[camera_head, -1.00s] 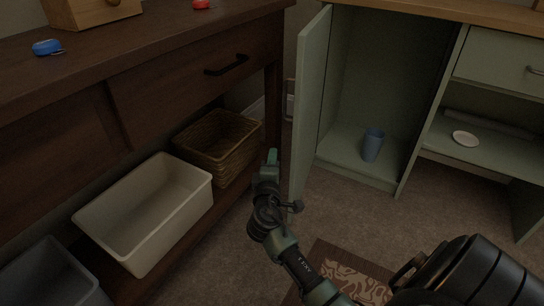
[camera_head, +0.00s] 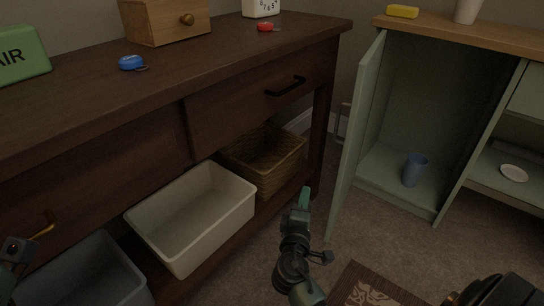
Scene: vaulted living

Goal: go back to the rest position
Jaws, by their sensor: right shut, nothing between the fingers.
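My right gripper (camera_head: 304,197) is shut and empty, with its teal fingertips pointing up. It appears between the dark wooden sideboard (camera_head: 240,82) and the open green cabinet door (camera_head: 357,140). Part of my left arm, with what looks like its gripper (camera_head: 16,252), shows at the lower left edge, in front of the sideboard. It is dark and cut off, so its fingers cannot be made out.
A white bin (camera_head: 197,259), a wicker basket (camera_head: 280,174) and a grey bin (camera_head: 85,280) sit on the sideboard's lower shelf. A blue cup (camera_head: 414,170) stands inside the open cabinet. Carpet and a patterned rug (camera_head: 372,292) lie below.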

